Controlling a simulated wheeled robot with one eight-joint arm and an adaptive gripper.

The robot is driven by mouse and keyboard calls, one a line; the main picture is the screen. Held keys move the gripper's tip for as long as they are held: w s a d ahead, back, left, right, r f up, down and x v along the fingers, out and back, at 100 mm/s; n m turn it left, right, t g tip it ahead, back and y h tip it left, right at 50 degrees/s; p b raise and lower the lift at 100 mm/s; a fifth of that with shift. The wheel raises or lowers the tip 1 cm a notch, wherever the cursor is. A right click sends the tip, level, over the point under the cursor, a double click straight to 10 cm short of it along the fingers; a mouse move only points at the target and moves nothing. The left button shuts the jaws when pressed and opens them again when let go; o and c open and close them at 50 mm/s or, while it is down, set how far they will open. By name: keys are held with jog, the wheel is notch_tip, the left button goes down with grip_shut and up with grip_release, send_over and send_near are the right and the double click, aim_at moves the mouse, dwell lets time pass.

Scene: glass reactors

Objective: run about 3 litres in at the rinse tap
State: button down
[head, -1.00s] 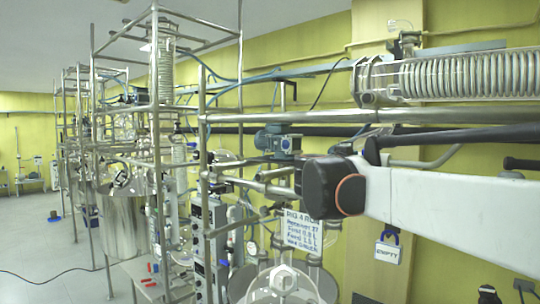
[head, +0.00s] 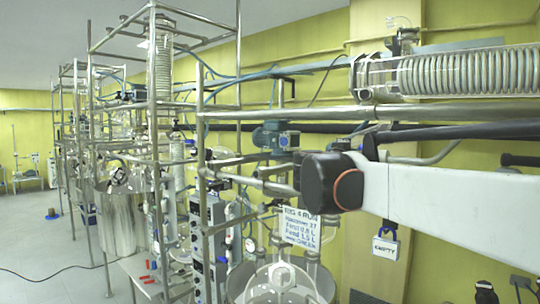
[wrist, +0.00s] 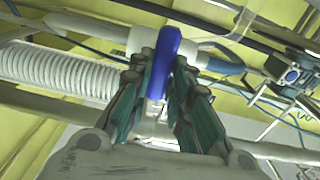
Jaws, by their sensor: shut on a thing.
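In the wrist view my gripper (wrist: 163,72) is closed around a blue lever handle (wrist: 168,48), with a teal-padded finger on either side. The handle stands nearly upright in the picture, in front of a white pipe fitting with a blue hose (wrist: 222,66). No label shows on it, so I cannot tell from the picture that it is the rinse tap. In the head view my gripper and this handle are not visible; my white arm crosses the right side. A clear glass vessel (head: 283,296) stands at the bottom centre; its liquid level cannot be read.
A sign (head: 300,226) headed "RIG 4 RUN" hangs above the glass vessel. An "EMPTY" tag (head: 386,247) hangs on the right. A coiled glass condenser (head: 460,73) lies along the top right. Steel frames and a steel vessel (head: 122,225) stand left. Open floor (head: 45,240) lies far left.

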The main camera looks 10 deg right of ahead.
jog(key=n+b, duration=0.1)
jog(key=n, duration=0.3)
jog(key=n+b, duration=0.1)
jog(key=n, duration=0.3)
jog(key=n+b, duration=0.1)
jog(key=n, duration=0.3)
jog(key=shift+w+a+f, duration=0.2)
jog(key=shift+w+f, duration=0.05)
jog(key=shift+w, duration=0.1)
jog(key=shift+n, duration=0.5)
jog(key=c, duration=1.5)
grip_release()
jog(key=shift+s+a, duration=0.1)
